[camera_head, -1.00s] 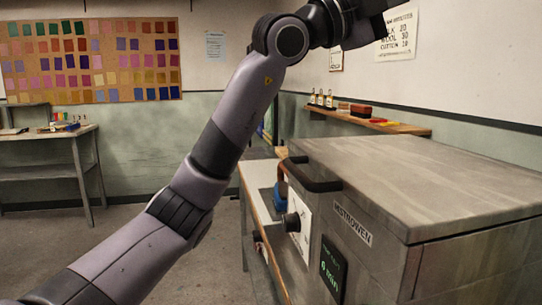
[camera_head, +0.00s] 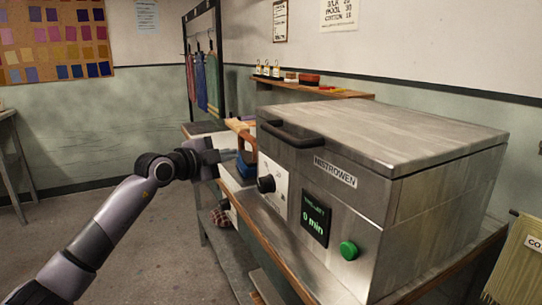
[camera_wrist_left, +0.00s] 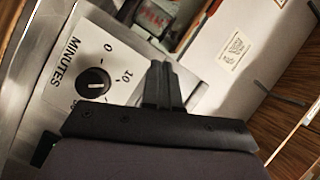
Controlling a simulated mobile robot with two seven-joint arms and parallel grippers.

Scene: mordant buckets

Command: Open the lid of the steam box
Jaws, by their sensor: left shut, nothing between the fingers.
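The steam box (camera_head: 420,215) is a grey metal box standing on a bench. Its flat lid (camera_head: 390,130) is down, with a black bar handle (camera_head: 290,134) at the front edge. The front has a black dial (camera_head: 266,184), a dark display (camera_head: 315,217) reading 0 min in green, and a green button (camera_head: 348,250). My left gripper (camera_head: 232,155) is left of the box front, beside the dial and below the handle, not touching the handle. In the left wrist view its fingers (camera_wrist_left: 161,82) are closed and empty, beside the dial (camera_wrist_left: 95,82) marked MINUTES.
A blue object with a brown handle (camera_head: 246,163) stands on the bench just beyond my left gripper. A wall shelf (camera_head: 315,88) holds small bottles behind the box. Cloths hang on a rack (camera_head: 205,75) at the back. The floor at left is clear.

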